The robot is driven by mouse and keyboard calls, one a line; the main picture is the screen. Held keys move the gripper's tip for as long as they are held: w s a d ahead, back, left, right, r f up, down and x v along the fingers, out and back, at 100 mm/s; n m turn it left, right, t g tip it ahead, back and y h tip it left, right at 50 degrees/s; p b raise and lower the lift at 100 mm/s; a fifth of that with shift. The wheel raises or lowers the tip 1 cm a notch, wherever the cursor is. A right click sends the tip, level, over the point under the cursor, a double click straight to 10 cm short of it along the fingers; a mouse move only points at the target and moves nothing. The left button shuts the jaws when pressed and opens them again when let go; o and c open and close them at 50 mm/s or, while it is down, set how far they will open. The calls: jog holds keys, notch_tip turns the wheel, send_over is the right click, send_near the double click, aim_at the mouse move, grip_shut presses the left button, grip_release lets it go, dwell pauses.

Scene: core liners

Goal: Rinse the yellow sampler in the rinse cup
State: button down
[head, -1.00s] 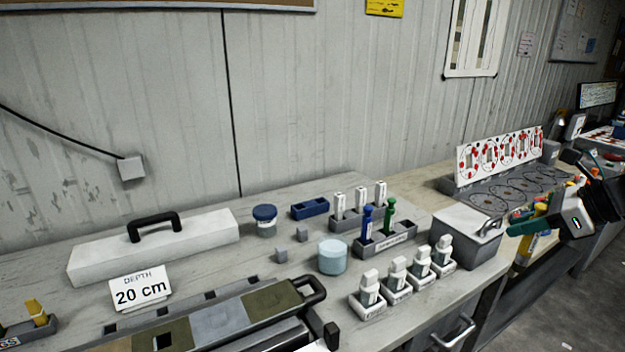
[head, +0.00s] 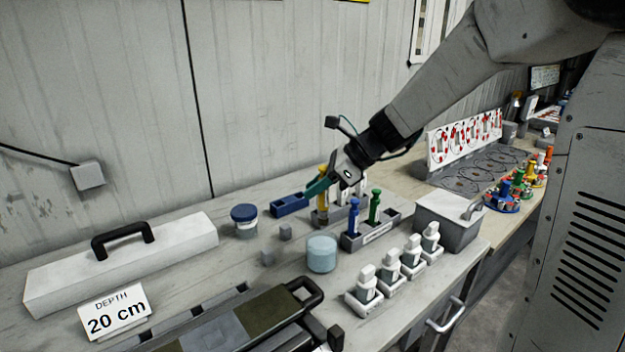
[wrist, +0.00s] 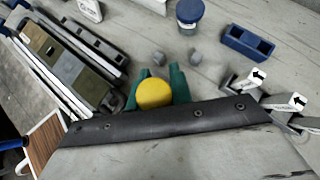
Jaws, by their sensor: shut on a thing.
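My gripper (head: 319,187) is shut on the yellow sampler (head: 323,208), which hangs upright above the bench, in front of the white-tube rack in the head view. In the wrist view the sampler's round yellow top (wrist: 154,94) sits between my green fingers (wrist: 155,84). The pale blue cup (head: 321,254), which looks like the rinse cup, stands on the bench nearer the camera than the sampler. The sampler is apart from the cup in the head view. I cannot make out the cup in the wrist view.
A rack (head: 370,238) holds a blue and a green sampler, right of the cup. White bottles (head: 389,264) stand in front of it. A blue-lidded jar (head: 244,221), small grey cubes (head: 285,231) and a blue block (head: 289,205) lie to the left. A core tray (head: 240,335) lies in front.

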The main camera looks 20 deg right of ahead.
aim_at(320, 223)
notch_tip(320, 223, down, 10)
jog(key=shift+a+r, duration=0.15)
jog(key=shift+r, duration=0.1)
dwell(0.5)
jog(key=shift+f, duration=0.1)
jog(key=shift+f, duration=0.6)
jog(key=shift+r, duration=0.2)
jog(key=shift+r, duration=0.5)
jog(key=shift+f, duration=0.15)
jog(key=shift+f, duration=0.55)
dwell(0.4)
